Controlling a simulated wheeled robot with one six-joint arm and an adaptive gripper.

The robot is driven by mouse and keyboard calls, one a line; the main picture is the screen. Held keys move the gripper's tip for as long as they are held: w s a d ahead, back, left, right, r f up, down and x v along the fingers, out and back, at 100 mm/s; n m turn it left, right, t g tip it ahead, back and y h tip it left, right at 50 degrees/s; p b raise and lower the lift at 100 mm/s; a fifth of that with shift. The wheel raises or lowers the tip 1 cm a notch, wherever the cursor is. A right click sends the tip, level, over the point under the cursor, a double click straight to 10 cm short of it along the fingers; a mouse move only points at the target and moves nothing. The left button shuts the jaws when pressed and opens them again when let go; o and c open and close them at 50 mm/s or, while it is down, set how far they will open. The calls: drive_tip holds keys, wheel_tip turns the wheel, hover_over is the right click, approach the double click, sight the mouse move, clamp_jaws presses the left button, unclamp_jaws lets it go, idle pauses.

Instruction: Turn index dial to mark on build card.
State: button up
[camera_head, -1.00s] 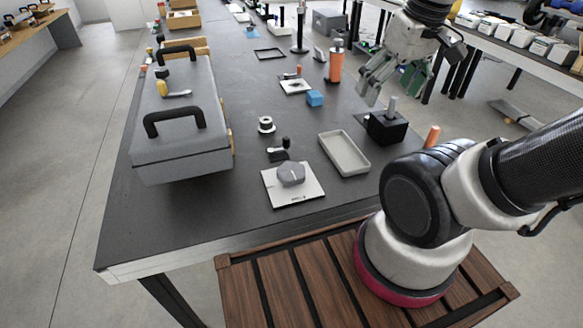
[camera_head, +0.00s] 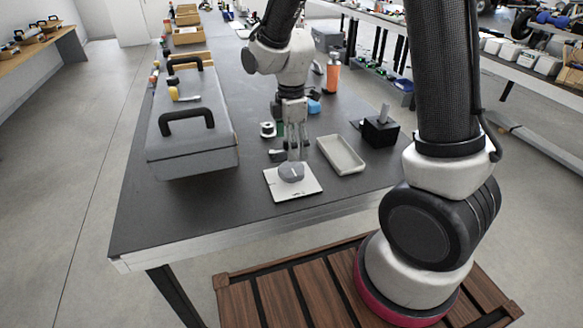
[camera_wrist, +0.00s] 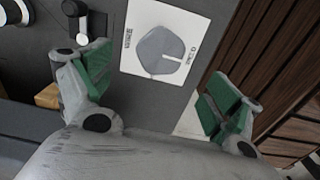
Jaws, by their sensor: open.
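The index dial (camera_head: 291,173) is a grey, many-sided knob on a white square plate (camera_head: 312,188) near the table's front edge. In the wrist view the dial (camera_wrist: 158,50) has a white pointer line aimed at the plate's right side, near small printed lettering. More lettering is on the plate's left side; both are too small to read surely. My gripper (camera_head: 292,150) hangs above the dial, pointing down. In the wrist view its green-padded fingers (camera_wrist: 162,92) are wide apart, with nothing between them. I cannot make out a build card.
A grey toolbox (camera_head: 190,140) with black handles stands on the left. A shallow grey tray (camera_head: 341,155) is right of the plate, with a black block (camera_head: 380,133) beyond it.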

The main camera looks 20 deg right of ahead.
sight(292, 168)
wheel_tip(292, 168, down, 8)
drive_tip(key=shift+r, duration=0.15)
idle(0.3)
drive_tip(key=c, duration=1)
